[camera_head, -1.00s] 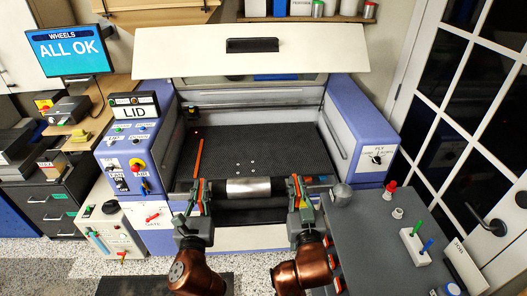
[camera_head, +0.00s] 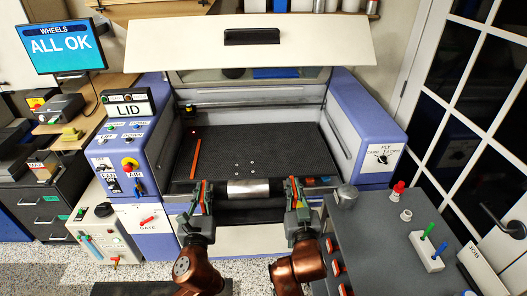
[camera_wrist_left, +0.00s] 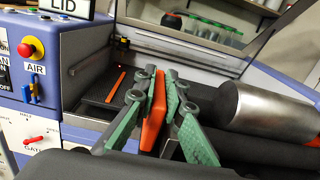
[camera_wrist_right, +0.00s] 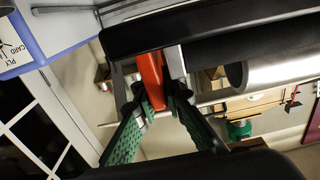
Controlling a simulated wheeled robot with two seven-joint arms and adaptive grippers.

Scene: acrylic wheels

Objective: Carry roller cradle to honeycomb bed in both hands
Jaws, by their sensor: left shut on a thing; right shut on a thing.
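The roller cradle (camera_head: 262,203) has dark bars and rollers, bears a silver metal cylinder (camera_head: 248,189), and has an orange-red grip at each end. My left gripper (camera_head: 199,193) is shut on its left grip, which also shows between the fingers in the left wrist view (camera_wrist_left: 155,112). My right gripper (camera_head: 294,191) is shut on its right grip, also seen in the right wrist view (camera_wrist_right: 151,78). The cradle is held about level in front of the open machine. The dark honeycomb bed (camera_head: 275,145) lies beyond it inside; the cradle hides its near edge.
The pale lid (camera_head: 300,42) is raised above the bed. An orange strip (camera_head: 195,158) lies at the bed's left, with several small pale pieces near its middle. Blue-purple side housings (camera_head: 365,130) flank the opening.

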